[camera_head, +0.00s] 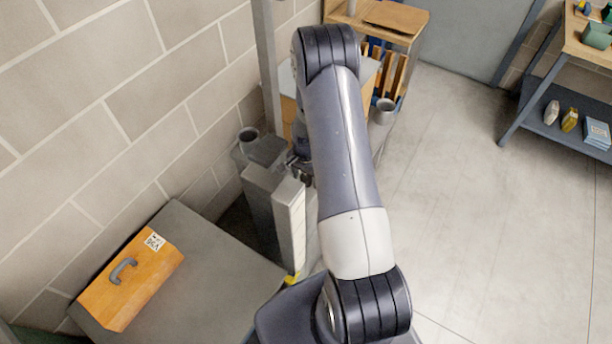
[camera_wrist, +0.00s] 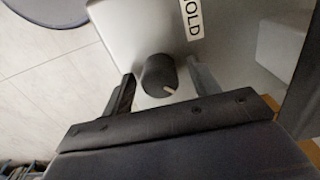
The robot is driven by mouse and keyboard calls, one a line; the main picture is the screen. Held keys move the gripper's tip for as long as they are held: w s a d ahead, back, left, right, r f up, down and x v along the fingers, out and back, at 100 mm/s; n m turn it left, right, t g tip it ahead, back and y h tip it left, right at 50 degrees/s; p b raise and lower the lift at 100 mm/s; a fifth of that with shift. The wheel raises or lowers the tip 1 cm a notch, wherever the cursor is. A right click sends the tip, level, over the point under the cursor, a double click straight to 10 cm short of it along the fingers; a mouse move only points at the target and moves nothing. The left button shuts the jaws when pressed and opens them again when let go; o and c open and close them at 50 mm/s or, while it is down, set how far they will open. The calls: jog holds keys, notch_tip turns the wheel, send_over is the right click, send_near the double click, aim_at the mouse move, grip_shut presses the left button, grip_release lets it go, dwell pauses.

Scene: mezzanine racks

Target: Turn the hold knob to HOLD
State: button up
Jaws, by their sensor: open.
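The hold knob (camera_wrist: 157,76) is a dark round knob on a pale grey panel (camera_wrist: 130,30) in the wrist view. Its light pointer mark is on the lower right, pointing away from the white HOLD label (camera_wrist: 192,18) above and to the right. My gripper (camera_wrist: 163,84) is open, with one finger on each side of the knob. I cannot tell whether either finger touches it. In the head view my gripper (camera_head: 302,174) is at the top of a pale grey post-like box (camera_head: 290,222), partly hidden by my arm. The knob is not visible there.
A grey cabinet top (camera_head: 205,262) at lower left bears an orange box (camera_head: 130,280) with a handle. A block wall runs along the left. A shelved bench (camera_head: 560,125) stands at right. The floor (camera_head: 470,190) between is clear.

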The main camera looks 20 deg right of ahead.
jog(key=shift+c, duration=0.6)
jog(key=c, duration=0.9)
